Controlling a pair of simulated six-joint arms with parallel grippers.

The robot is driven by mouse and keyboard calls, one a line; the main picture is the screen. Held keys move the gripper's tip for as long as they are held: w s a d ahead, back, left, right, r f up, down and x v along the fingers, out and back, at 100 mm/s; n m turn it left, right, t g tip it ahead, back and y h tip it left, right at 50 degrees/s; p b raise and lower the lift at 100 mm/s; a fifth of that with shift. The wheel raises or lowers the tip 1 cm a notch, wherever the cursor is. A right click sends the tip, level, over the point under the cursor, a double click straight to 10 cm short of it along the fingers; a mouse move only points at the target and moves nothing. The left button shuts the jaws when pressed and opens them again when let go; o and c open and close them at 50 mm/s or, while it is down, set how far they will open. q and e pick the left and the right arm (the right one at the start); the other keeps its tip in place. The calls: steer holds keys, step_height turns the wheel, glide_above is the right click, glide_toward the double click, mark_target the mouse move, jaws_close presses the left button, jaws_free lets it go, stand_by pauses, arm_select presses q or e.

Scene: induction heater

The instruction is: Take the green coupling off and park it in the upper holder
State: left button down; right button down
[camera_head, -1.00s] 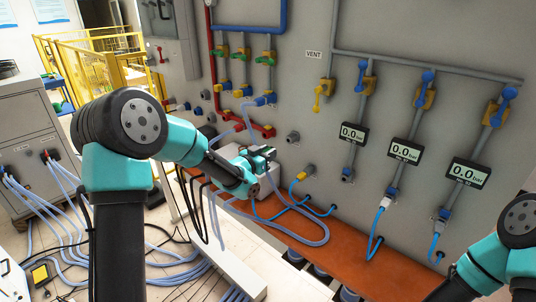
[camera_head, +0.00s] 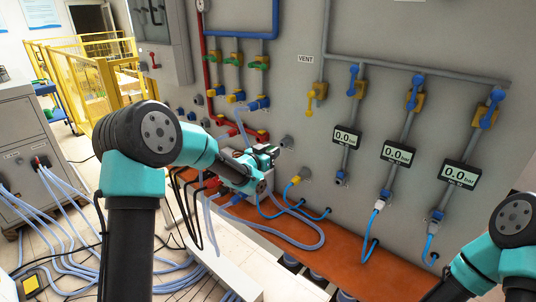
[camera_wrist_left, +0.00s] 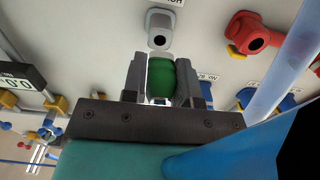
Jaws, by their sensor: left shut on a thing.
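The green coupling (camera_wrist_left: 160,78) sits between the fingers of my left gripper (camera_wrist_left: 160,85) in the left wrist view, and the gripper is shut on it. In the head view my left gripper (camera_head: 270,155) is close to the grey panel, and I cannot make out the coupling there. My right gripper is out of view.
A red fitting (camera_wrist_left: 247,37) and a pale hose (camera_wrist_left: 290,65) lie to the right in the left wrist view. Blue hoses (camera_head: 371,240) hang from the panel above the orange ledge (camera_head: 330,250). Three gauges (camera_head: 397,154) stand on the right.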

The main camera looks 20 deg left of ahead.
arm_select(q)
steer(key=shift+x, duration=1.15)
steer(key=shift+w+d, duration=0.3)
steer(key=shift+w, duration=0.25)
stand_by(1.4)
steer(key=c, duration=0.8)
jaws_free()
steer(key=v, duration=1.7)
steer(key=shift+s, duration=0.2)
